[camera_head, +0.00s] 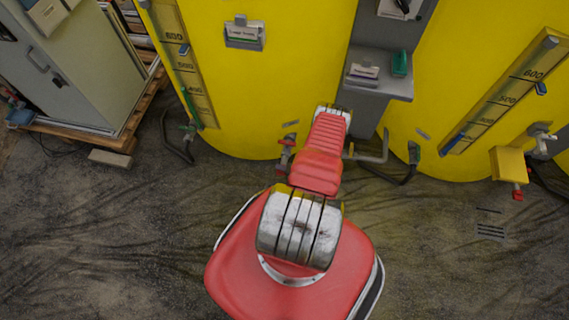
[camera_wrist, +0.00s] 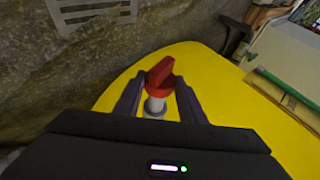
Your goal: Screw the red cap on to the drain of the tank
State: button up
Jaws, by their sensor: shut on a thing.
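In the wrist view, the red cap (camera_wrist: 162,72) with its raised grip sits between the two dark fingers of my gripper (camera_wrist: 160,84). My gripper is shut on it. A pale round piece (camera_wrist: 154,107) shows just below the red part; I cannot tell whether it belongs to the cap or to the drain. The yellow tank (camera_wrist: 205,70) fills the view behind the cap. In the head view, my red arm reaches toward the foot of the middle yellow tank (camera_head: 275,85) and hides my gripper and the cap. The drain cannot be made out clearly.
A small red-handled fitting (camera_head: 284,155) and a grey pipe (camera_head: 370,155) flank my arm. A grey shelf (camera_head: 380,85) stands between the tanks. The right tank (camera_head: 450,70) carries a yellow box (camera_head: 507,163). A grey cabinet (camera_head: 75,70) stands left. The floor at lower left is clear.

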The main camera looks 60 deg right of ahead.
jog(key=shift+s, duration=0.1)
jog(key=shift+d+f+t, duration=0.1)
jog(key=shift+f+t, duration=0.05)
jog(key=shift+t, duration=0.45)
jog(key=o, duration=0.6)
jog(key=shift+c, duration=0.2)
jog(key=o, duration=0.6)
jog(key=o, duration=0.4)
jog(key=shift+o, duration=0.2)
